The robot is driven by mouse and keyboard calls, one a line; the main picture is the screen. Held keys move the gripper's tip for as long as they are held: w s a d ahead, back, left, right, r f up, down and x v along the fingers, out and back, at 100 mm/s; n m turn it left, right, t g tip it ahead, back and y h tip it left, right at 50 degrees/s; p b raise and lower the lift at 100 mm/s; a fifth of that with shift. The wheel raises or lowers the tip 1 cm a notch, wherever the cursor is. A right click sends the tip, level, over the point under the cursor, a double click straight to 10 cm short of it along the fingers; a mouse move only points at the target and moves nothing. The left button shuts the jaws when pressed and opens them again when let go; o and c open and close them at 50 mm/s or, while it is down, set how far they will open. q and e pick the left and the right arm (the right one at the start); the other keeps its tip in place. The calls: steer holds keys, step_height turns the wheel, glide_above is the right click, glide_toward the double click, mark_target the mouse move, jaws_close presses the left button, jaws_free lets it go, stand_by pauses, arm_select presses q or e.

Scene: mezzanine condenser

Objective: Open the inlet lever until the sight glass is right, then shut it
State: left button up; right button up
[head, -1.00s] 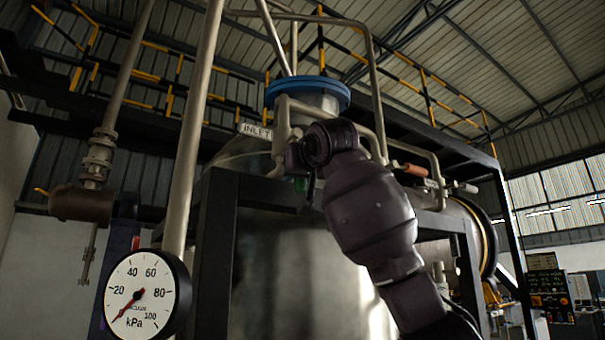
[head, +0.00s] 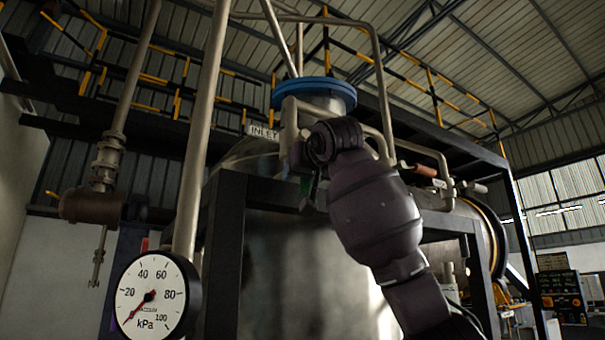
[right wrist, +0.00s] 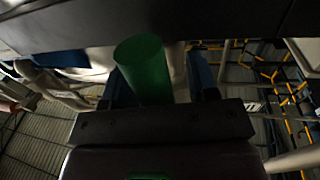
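The green cylindrical handle (right wrist: 143,70) of a lever stands between the two fingers of my right gripper (right wrist: 160,76) in the right wrist view. The handle is near the left finger, and a gap shows between it and the right finger, so the gripper is open around it. In the head view my right arm reaches up to the pipe by the INLET sign (head: 263,132); its wrist hides most of the lever and the fingers. I cannot make out the sight glass. My left gripper is not in view.
A round kPa gauge (head: 152,297) at lower left has its needle near 0. A big metal vessel (head: 310,280) with a blue flange (head: 314,92) stands behind a dark frame (head: 228,245). An orange-handled lever (head: 425,170) is to the right. Pipes crowd the area.

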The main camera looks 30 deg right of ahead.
steer(key=shift+s, duration=0.1)
steer(key=shift+s, duration=0.25)
steer(key=s+a+b, duration=0.1)
steer(key=s+b, duration=0.1)
steer(key=s, duration=0.8)
steer(key=shift+a, duration=0.1)
